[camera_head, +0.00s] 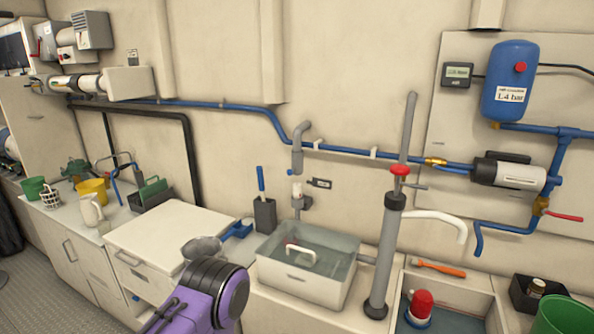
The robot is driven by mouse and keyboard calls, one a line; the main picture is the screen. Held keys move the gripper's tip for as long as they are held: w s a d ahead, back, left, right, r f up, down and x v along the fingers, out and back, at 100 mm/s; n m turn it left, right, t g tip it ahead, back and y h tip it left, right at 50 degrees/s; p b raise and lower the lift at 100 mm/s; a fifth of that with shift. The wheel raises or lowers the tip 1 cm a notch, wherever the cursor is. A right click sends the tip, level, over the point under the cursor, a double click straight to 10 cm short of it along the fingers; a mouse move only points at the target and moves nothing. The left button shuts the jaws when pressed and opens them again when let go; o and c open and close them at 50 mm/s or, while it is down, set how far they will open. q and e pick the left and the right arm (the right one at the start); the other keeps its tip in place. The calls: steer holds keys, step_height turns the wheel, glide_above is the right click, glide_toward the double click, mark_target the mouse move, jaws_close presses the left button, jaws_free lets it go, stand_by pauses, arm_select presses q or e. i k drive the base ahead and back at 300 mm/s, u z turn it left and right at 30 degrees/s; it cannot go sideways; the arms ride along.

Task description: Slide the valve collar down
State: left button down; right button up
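A tall grey hand pump (390,245) stands upright right of the sink tub, with a thin grey rod rising from its top. A red collar-like piece (400,170) sits around the rod just above the pump's dark top. A grey wall spout (297,155) ends in a wider sleeve above a short valve fitting (297,196), with a gap between them. I cannot tell for certain which of these is the valve collar. A purple and black link of my arm shows at the bottom, left of the tub. Neither gripper's fingers show.
A white tub (305,285) holds water and a small white-handled thing. Right of the pump are a red-topped item (420,305), an orange tool (440,268) and a green bucket (565,315). Blue pipes line the wall.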

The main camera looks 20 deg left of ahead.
mark_target(297, 158)
steer(key=k, duration=0.3)
steer(key=u, duration=1.2)
steer(key=i, duration=0.7)
steer(key=z, duration=0.1)
